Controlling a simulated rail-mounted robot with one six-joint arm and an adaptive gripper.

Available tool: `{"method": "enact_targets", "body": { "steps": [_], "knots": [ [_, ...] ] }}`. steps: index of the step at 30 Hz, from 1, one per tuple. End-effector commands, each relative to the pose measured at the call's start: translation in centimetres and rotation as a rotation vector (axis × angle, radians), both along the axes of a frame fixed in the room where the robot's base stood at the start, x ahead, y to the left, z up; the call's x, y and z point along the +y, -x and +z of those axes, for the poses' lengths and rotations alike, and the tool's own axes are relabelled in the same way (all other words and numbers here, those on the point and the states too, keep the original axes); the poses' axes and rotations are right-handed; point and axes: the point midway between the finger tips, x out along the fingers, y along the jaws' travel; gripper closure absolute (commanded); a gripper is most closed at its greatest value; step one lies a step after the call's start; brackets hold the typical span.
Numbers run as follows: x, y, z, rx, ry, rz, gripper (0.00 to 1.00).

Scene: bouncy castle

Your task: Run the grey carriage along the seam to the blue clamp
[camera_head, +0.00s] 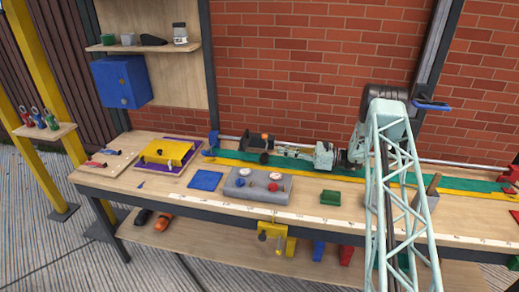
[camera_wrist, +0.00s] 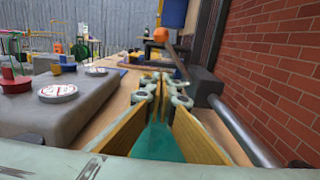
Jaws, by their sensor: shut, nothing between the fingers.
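The grey carriage (camera_head: 257,138) is a dark block on the rail along the back of the bench. In the wrist view the carriage (camera_wrist: 205,84) sits just right of my fingers, with the round rail coming from it toward me. The blue clamp (camera_head: 213,139) stands at the rail's left end, a short gap left of the carriage. My gripper (camera_head: 266,157) is low over the green seam strip (camera_head: 240,159), beside the carriage on its front side. In the wrist view the gripper (camera_wrist: 161,88) shows its fingers closed at the tips and empty. I cannot tell whether it touches the carriage.
A grey console (camera_head: 235,190) with round white-topped buttons and knobs stands in front of the strip. A blue pad (camera_head: 206,180) and a yellow block (camera_head: 166,151) lie further left. A green block (camera_head: 330,198) sits right of the console. The brick wall (camera_head: 310,80) closes off the back.

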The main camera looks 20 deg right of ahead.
Motion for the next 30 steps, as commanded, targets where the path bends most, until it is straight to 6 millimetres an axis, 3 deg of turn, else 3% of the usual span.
{"method": "enact_targets", "body": {
  "steps": [11, 30],
  "knots": [
    [1.7, -1.2, 0.0, 0.0, 0.0, 0.001, 1.0],
    [8.5, -5.8, 0.0, 0.0, 0.0, 0.002, 1.0]
  ]
}}
